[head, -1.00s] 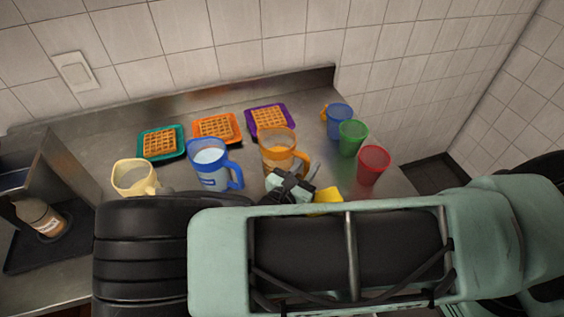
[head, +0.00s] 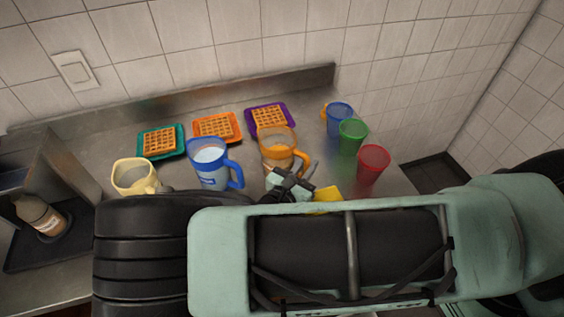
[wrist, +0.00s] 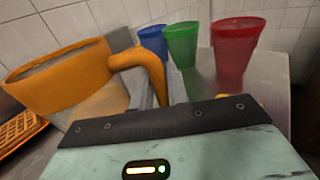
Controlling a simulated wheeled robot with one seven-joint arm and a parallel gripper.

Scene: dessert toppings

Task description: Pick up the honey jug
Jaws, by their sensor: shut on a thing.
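The honey jug, taken to be the orange one (head: 276,144), stands upright on the metal counter. In the wrist view the orange jug (wrist: 62,84) fills the left side, with its curved handle (wrist: 143,59) pointing right toward my fingers. My gripper (head: 298,178) is at the handle side of this jug and is shut on the handle. The fingers show only partly in the wrist view, behind the dark edge of my gripper body. The lower part of the jug is hidden by my gripper in the head view.
A blue jug (head: 209,166) and a cream jug (head: 132,177) stand to the left. Blue (head: 340,120), green (head: 352,136) and red (head: 373,165) cups stand close on the right. Waffles on teal, orange and purple plates (head: 290,119) lie behind. A yellow object (head: 327,195) is partly hidden by my arm.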

